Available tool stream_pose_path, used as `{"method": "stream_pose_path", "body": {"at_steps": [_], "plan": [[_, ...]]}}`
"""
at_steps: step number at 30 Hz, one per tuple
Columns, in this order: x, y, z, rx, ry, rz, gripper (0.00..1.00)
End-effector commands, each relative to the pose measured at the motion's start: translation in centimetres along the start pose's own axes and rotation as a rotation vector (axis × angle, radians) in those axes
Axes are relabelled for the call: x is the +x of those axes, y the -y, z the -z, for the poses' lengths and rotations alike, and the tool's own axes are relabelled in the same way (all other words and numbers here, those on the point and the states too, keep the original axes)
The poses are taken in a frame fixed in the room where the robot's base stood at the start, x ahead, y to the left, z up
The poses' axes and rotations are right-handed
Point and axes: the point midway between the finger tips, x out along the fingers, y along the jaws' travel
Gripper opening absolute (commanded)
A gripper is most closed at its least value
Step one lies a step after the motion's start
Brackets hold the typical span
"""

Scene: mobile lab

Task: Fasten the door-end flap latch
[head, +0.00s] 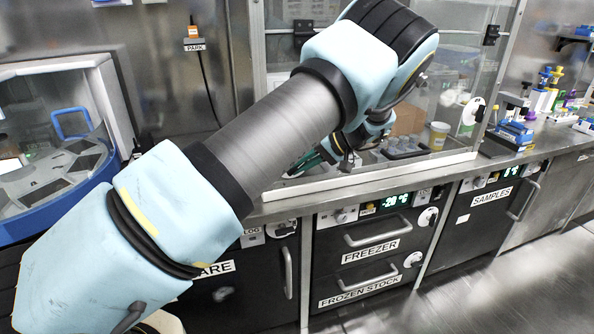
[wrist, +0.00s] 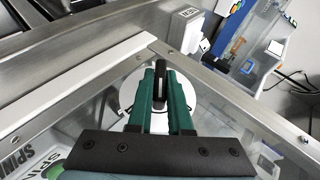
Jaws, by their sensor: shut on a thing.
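My gripper (wrist: 162,84) has two green fingers, shut on a slim black lever (wrist: 160,76) in the wrist view. The lever stands in front of a round white disc (wrist: 190,103) close to a metal frame corner. The fingers cover much of the disc, so I cannot tell exactly how the lever is turned or whether the flap is fastened. In the head view my arm crosses in front of the glass enclosure and its end is largely hidden. Another white disc with a dark handle (head: 473,110) shows at the enclosure's right end.
The metal frame (wrist: 222,97) borders the glass around the gripper. A blue-rimmed machine (head: 45,205) stands at the left. Tubes and blue racks (head: 515,135) crowd the right counter. Freezer drawers (head: 372,240) lie below; the floor (head: 500,290) at front right is clear.

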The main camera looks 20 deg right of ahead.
Motion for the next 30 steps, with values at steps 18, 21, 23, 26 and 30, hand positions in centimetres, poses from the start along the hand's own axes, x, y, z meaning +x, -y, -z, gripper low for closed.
{"method": "stream_pose_path", "body": {"at_steps": [18, 21, 23, 26, 30], "plan": [[0.22, -0.79, 0.13, 0.200, -0.010, 0.493, 0.00], [0.23, -0.76, 0.13, 0.222, -0.009, 0.545, 0.00], [0.21, -0.73, 0.15, 0.233, -0.010, 0.571, 0.00], [0.20, -0.67, 0.17, 0.248, -0.009, 0.605, 0.00], [0.15, -0.60, 0.21, 0.260, -0.010, 0.635, 0.00]]}}
